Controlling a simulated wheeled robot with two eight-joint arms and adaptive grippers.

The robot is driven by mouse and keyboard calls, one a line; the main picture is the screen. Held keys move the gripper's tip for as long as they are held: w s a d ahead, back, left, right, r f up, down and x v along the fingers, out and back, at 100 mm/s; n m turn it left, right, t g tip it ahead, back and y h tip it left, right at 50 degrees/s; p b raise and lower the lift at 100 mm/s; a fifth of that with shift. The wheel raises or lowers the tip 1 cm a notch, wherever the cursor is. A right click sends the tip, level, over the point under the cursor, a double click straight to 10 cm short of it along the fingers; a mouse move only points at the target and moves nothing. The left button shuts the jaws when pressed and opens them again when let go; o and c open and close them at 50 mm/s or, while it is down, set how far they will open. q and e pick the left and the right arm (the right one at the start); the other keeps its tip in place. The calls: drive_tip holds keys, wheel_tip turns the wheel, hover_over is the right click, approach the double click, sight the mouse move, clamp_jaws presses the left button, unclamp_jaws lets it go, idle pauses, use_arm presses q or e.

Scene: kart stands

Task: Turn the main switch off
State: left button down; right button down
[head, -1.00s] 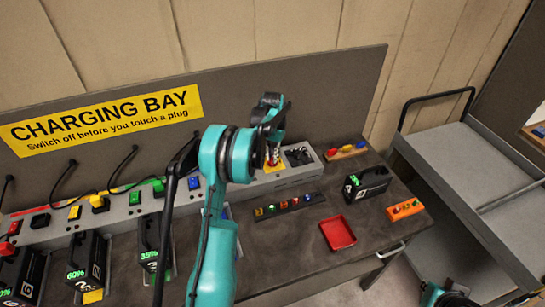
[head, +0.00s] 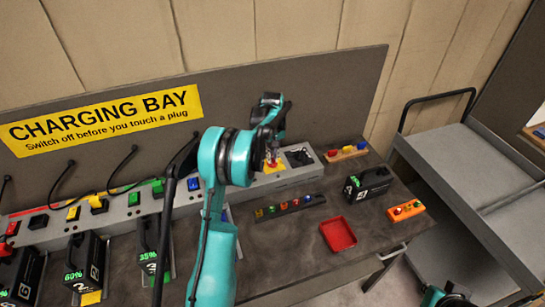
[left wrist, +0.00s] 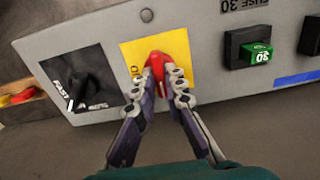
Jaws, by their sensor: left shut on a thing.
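The main switch is a red knob (left wrist: 168,50) on a yellow plate (left wrist: 190,72) on the grey charging panel. In the left wrist view my left gripper (left wrist: 165,82) is shut on the red knob, one finger on each side. In the head view the same gripper (head: 272,155) reaches down to the yellow plate (head: 272,168) at the panel's right end, and its fingers partly hide the knob. The plate's lettering is mostly covered, so I cannot read the switch position. My right gripper's fingers do not show.
A black fast/slow selector (left wrist: 82,85) sits beside the yellow plate, and a green fuse (left wrist: 257,53) on its other side. On the bench are a red tray (head: 338,234), a fuse rack (head: 290,205) and a black battery (head: 367,184). A grey cart (head: 470,170) stands at right.

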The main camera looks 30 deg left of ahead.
sight(273, 158)
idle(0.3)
use_arm(q)
drive_tip(key=c, duration=1.6)
unclamp_jaws()
drive_tip(key=shift+r, duration=0.1)
wheel_tip(273, 158, up, 12)
drive_tip(key=shift+f, duration=0.1)
drive_tip(key=shift+d, duration=0.1)
